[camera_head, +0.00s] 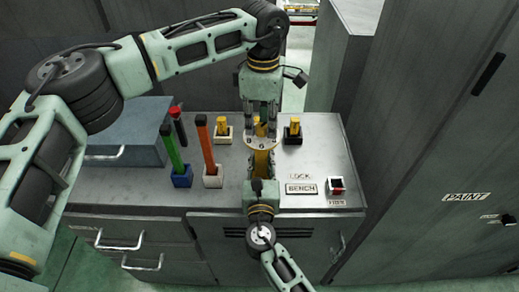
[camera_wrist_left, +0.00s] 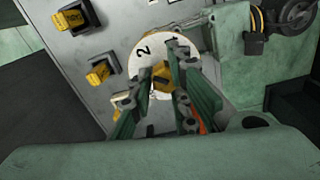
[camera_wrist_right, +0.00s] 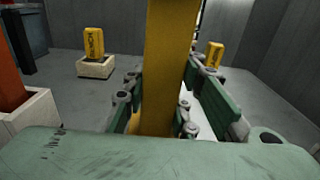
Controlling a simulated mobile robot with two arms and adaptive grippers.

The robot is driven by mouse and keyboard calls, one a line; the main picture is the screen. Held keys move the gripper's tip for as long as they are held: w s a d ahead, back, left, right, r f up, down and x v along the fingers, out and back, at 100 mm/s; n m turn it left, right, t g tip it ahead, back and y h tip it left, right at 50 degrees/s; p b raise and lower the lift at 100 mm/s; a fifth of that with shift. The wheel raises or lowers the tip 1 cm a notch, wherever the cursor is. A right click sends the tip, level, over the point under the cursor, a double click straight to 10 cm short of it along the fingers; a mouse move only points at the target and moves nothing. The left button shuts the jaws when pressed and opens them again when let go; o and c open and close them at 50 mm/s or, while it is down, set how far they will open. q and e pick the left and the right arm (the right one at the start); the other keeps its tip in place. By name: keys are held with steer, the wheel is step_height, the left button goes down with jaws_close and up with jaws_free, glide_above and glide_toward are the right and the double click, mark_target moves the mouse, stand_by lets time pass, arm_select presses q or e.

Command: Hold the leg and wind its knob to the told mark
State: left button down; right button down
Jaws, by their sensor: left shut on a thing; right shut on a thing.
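The leg (camera_head: 262,164) is a yellow upright post near the bench's front middle. A round white dial (camera_head: 248,141) with dark marks is at its top. My left gripper (camera_head: 262,122) comes from above and is shut on the yellow knob (camera_head: 260,129) over the dial. In the left wrist view a "2" shows on the dial (camera_wrist_left: 142,50); the fingers hide much of the knob and the other marks. My right gripper (camera_head: 261,181) is shut on the leg below the dial. In the right wrist view its fingers stand on both sides of the leg (camera_wrist_right: 168,60).
A "BENCH" plate (camera_head: 301,188) and switch (camera_head: 337,185) are at right.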

arm_select(q)
steer(key=m, duration=0.3)
steer(key=shift+s+d+f+m, duration=0.2)
steer(key=shift+s+d+m, duration=0.1)
steer(key=shift+s+d, duration=0.1)
steer(key=m, duration=0.4)
steer(key=shift+d, duration=0.1)
steer(key=c, duration=1.5)
jaws_free()
steer(key=shift+w, duration=0.1)
